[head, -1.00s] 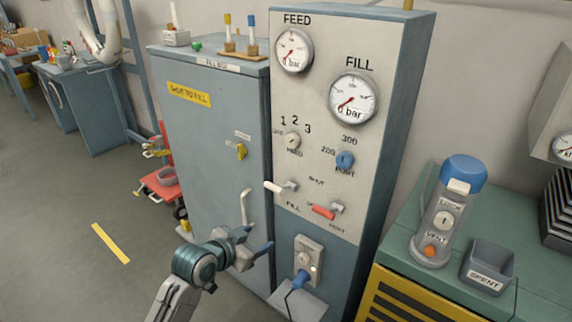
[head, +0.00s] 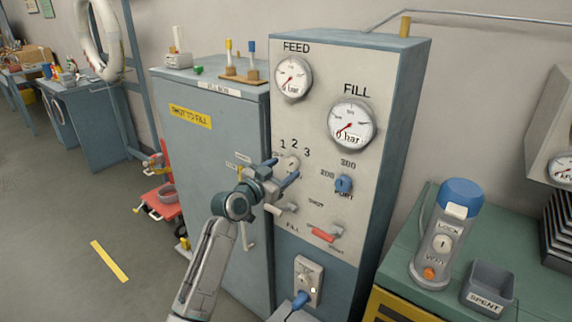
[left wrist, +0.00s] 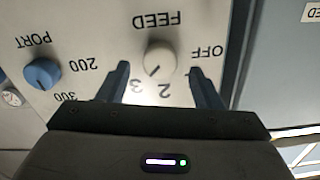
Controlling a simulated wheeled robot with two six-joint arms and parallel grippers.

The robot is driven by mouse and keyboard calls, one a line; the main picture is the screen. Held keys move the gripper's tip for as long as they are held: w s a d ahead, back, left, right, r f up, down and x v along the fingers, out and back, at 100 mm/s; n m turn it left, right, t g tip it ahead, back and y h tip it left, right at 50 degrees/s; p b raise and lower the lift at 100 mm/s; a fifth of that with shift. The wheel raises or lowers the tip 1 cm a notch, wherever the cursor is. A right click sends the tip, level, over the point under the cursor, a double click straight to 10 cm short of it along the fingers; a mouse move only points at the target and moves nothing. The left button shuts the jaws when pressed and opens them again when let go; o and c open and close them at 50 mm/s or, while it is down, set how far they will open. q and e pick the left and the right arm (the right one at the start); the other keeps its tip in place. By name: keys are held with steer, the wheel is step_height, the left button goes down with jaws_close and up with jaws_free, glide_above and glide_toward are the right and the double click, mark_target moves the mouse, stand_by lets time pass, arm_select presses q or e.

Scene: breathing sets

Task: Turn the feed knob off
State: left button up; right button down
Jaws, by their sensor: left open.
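The feed knob (left wrist: 160,57), small and cream-white, is on the grey panel in the left wrist view, which shows the panel upside down. Its dark pointer line slants toward the 2 and 3 marks, away from OFF; I cannot tell which number exactly. In the head view the knob (head: 290,164) shows just above my left gripper (head: 281,171). That gripper is open and empty. In the left wrist view its fingers (left wrist: 160,72) stand on either side of the knob with gaps. The 1 mark is hidden there. My right gripper is not in view.
The blue port knob (head: 344,184) is right of the feed knob. A white lever (head: 284,208) and a red lever (head: 323,234) lie below. The FEED gauge (head: 293,77) and FILL gauge (head: 352,124) are above. A grey cabinet (head: 200,150) stands at left.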

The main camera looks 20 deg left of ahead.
mark_target(291, 164)
arm_select(q)
steer(key=shift+x, duration=0.85)
steer(key=shift+w+d, duration=0.1)
steer(key=shift+w, duration=0.1)
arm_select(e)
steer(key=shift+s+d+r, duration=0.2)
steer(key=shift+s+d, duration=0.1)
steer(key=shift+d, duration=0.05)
arm_select(q)
steer(key=c, duration=1)
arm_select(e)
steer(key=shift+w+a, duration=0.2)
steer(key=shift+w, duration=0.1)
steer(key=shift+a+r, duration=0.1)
